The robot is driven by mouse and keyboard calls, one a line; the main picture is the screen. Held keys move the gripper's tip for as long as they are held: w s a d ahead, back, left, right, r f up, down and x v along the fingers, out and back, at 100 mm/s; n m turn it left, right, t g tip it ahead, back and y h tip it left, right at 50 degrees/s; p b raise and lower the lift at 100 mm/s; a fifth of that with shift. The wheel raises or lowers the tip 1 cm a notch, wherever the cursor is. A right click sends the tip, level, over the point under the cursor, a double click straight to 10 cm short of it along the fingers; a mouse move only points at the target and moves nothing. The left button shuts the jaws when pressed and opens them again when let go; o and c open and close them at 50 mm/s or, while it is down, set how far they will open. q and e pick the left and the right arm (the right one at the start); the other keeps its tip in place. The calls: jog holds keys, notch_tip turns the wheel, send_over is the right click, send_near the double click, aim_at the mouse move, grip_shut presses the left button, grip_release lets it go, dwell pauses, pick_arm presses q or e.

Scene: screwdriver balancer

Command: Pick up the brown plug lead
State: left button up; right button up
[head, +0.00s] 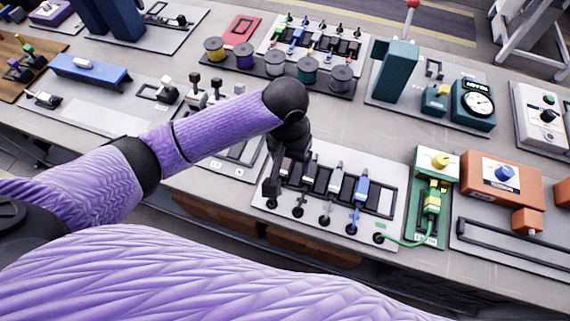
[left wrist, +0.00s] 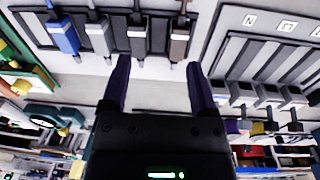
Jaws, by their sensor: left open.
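The brown plug lead (left wrist: 180,42) stands in a rack slot at the right end of a row of plugs in the left wrist view. To its left are a dark plug (left wrist: 137,38), a grey plug (left wrist: 97,38) and a blue plug (left wrist: 63,36). My left gripper (left wrist: 157,66) is open, its fingers pointing at the rack and apart from the brown plug, with the dark and brown plugs beyond the gap. In the head view my left gripper (head: 277,180) is over the rack's left end and mostly hides the brown lead. My right gripper is out of view.
The plug board (head: 390,225) sits near the table's front edge. A green lead (head: 405,243) runs from it to a green panel (head: 425,238). An orange box (head: 500,178) is at the right.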

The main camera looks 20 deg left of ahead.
aim_at(284, 167)
pick_arm(q)
jog(key=shift+w+a+r+n+y, duration=0.25)
jog(key=shift+w+a+n+y, duration=0.05)
jog(key=shift+w+a, duration=0.4)
jog(key=shift+a+f, duration=0.2)
jog(key=f+b, duration=0.1)
jog(key=f, duration=0.2)
jog(key=w+f+b, duration=0.1)
jog(key=f+b, duration=0.1)
jog(key=f, duration=0.1)
jog(key=f+b, duration=0.2)
jog(key=f, duration=0.1)
jog(key=shift+w+a+f, duration=0.2)
jog(key=shift+a, duration=0.05)
jog(key=shift+c, duration=0.3)
grip_shut()
